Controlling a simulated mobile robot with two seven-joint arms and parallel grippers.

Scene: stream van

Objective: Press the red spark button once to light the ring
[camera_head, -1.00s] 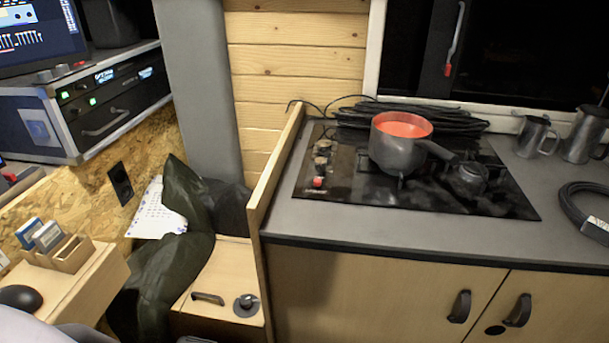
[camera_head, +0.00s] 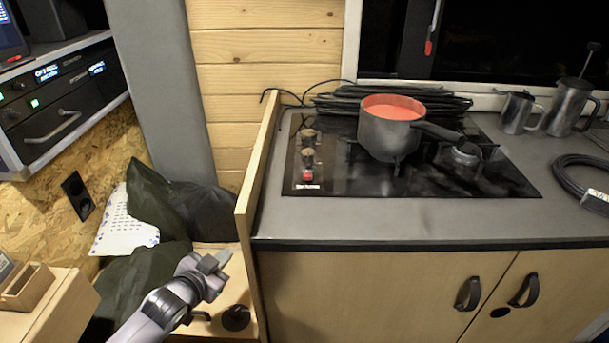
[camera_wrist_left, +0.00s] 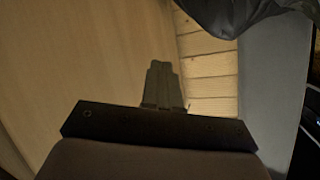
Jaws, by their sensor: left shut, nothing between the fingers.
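A grey pot (camera_head: 391,135) with red-orange contents stands on the hob's left burner. No flame shows, and the pot hides that ring. My left gripper (camera_head: 221,259) is shut and empty, low over the wooden box seat, left of the upright wooden panel and well below and left of the button. In the left wrist view its closed fingers (camera_wrist_left: 162,86) show against pale wood. My right gripper is out of view.
The wooden panel (camera_head: 256,180) rises between my left gripper and the counter (camera_head: 340,225). Black cable lies coiled behind the hob. Metal jugs (camera_head: 517,112) and another cable coil (camera_head: 580,180) are at the right. Dark fabric (camera_head: 150,205) and paper lie at the left.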

